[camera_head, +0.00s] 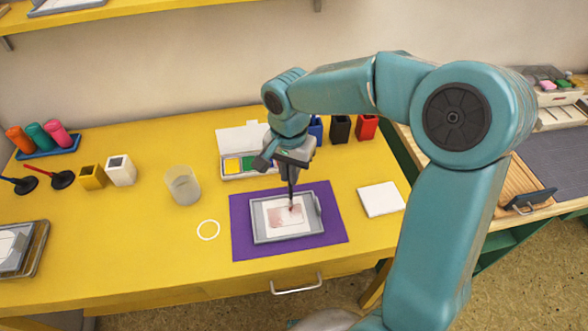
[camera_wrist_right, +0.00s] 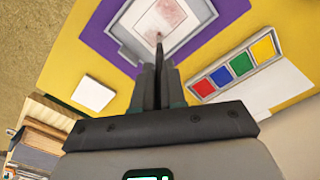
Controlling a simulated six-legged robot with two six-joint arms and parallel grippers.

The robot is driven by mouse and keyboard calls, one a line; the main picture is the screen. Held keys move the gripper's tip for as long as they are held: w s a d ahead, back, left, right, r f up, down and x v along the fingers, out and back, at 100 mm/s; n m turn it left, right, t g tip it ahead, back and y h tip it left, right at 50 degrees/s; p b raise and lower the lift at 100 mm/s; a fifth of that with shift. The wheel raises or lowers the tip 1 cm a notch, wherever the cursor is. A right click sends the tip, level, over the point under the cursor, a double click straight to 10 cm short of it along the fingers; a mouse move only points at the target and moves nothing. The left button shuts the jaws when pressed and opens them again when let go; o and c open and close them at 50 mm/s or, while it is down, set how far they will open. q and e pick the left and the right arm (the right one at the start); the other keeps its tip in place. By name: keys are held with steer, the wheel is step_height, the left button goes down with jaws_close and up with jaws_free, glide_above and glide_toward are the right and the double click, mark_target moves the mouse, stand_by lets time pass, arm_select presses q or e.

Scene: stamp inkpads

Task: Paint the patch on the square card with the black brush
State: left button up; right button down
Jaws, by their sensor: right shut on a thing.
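My right gripper (camera_head: 293,162) is shut on the dark brush (camera_head: 291,188), which points down at the card. The brush tip is at or just above the card; I cannot tell if it touches. The white card (camera_head: 276,230) lies in a grey tray (camera_head: 258,234) and bears a pale reddish-brown patch (camera_head: 283,215). In the right wrist view the gripper fingers (camera_wrist_right: 158,85) close around the brush (camera_wrist_right: 159,50), whose tip is near the patch's edge (camera_wrist_right: 172,15). My left gripper is not in view.
The tray sits on a purple mat (camera_head: 240,242) on the yellow table (camera_head: 130,240). An open paint box (camera_head: 229,141) is behind the gripper. A white tile (camera_head: 381,199) lies to the right. A clear cup (camera_head: 183,186) and white ring (camera_head: 208,230) are to the left.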

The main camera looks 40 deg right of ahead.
steer(key=shift+r, duration=0.45)
steer(key=shift+f, duration=0.1)
steer(key=shift+s+a+b, duration=0.25)
steer(key=shift+s+a, duration=0.25)
steer(key=shift+s, duration=0.35)
steer(key=shift+s+a+b, duration=0.25)
steer(key=shift+s+a, duration=0.25)
steer(key=shift+s, duration=0.3)
steer(key=shift+f+b, duration=0.3)
steer(key=shift+f, duration=0.1)
steer(key=shift+d, duration=0.1)
